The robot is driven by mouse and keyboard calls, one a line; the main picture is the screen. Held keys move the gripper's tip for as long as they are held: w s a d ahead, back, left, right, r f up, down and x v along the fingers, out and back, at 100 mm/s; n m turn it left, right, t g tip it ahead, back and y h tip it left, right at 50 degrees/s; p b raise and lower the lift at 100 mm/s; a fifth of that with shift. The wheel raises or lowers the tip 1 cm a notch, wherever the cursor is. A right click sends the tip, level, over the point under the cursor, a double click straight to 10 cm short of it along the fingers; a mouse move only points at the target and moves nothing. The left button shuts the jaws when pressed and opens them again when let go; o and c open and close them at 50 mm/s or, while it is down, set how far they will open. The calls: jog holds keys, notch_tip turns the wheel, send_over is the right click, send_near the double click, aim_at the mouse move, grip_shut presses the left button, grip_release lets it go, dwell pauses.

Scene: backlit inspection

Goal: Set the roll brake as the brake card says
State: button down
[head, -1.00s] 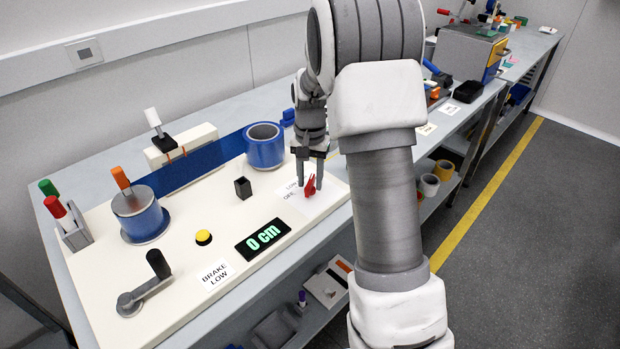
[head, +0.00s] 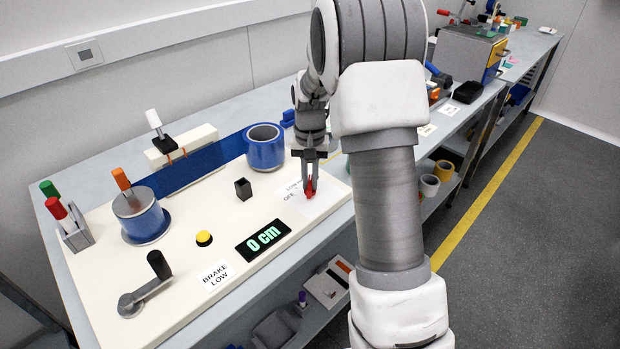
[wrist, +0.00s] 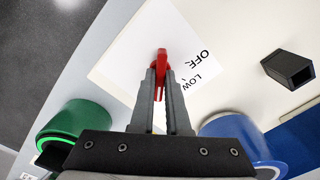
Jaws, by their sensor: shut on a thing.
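The brake card (head: 216,276) reads "BRAKE LOW" and lies on the cream board. The red brake lever (wrist: 161,60) stands at a white label plate (wrist: 125,68); "OFF" and "LOW" can be read on the plate in the wrist view. My gripper (head: 311,186) is at the lever near the board's right end. In the wrist view my gripper (wrist: 161,76) is shut on the lever, with its red top showing beyond the fingertips. Which mark the lever points to cannot be told, and part of the plate is hidden by my fingers.
A blue roll (head: 265,150) stands behind my gripper, with a small black holder (head: 243,188) to its left. A display (head: 263,238) reads 0 cm. A yellow button (head: 204,238) and a hand crank (head: 145,287) are further left. A green roll (wrist: 78,130) shows in the wrist view.

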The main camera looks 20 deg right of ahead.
aim_at(310, 182)
jog(key=n+p, duration=0.1)
jog(key=n, duration=0.6)
jog(key=shift+r+p, duration=0.1)
jog(key=shift+p, duration=0.2)
jog(key=n+p, duration=0.1)
jog(key=n, duration=0.5)
jog(key=shift+n+p, duration=0.3)
jog(key=shift+p, duration=0.05)
jog(key=c, duration=0.9)
grip_release()
notch_tip(310, 182, up, 17)
jog(key=p, duration=0.1)
jog(key=shift+r+p, duration=0.15)
jog(key=shift+p, duration=0.2)
